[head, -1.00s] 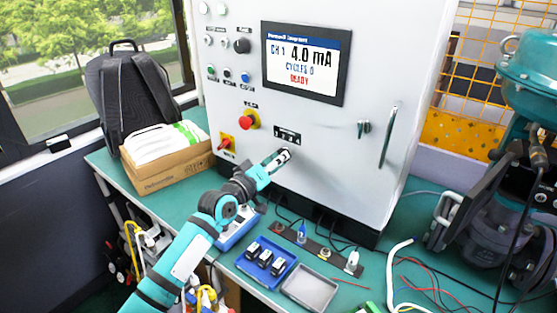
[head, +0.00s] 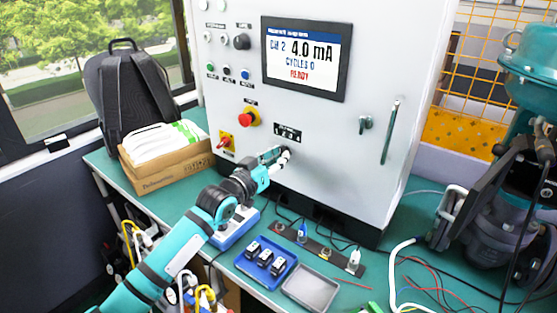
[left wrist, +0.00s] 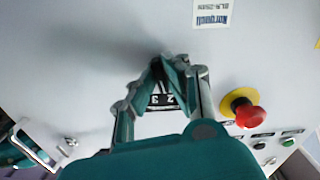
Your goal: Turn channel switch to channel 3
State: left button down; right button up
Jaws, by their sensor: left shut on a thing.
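My left gripper (head: 280,157) is shut on the channel switch (head: 287,150), a small knob on the white cabinet front just below a black label plate (head: 287,133). The fingers hide most of the knob. In the left wrist view the gripper (left wrist: 169,62) has its fingertips together at the panel, and part of the label plate (left wrist: 163,100) with digits shows between the fingers. The cabinet display (head: 304,58) reads CH 2, 4.0 mA, CYCLES 0 and READY. My right gripper is out of view.
A red emergency button (head: 249,117) and a red rotary switch (head: 225,142) sit left of the channel switch. A cabinet handle (head: 390,132) is to the right. A blue tray (head: 252,272) of small modules and a grey tray (head: 311,288) lie on the green bench below.

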pick_arm(q)
jog(key=m, duration=0.5)
dwell(0.6)
jog(key=c, duration=1.4)
grip_release()
jog(key=v, duration=1.2)
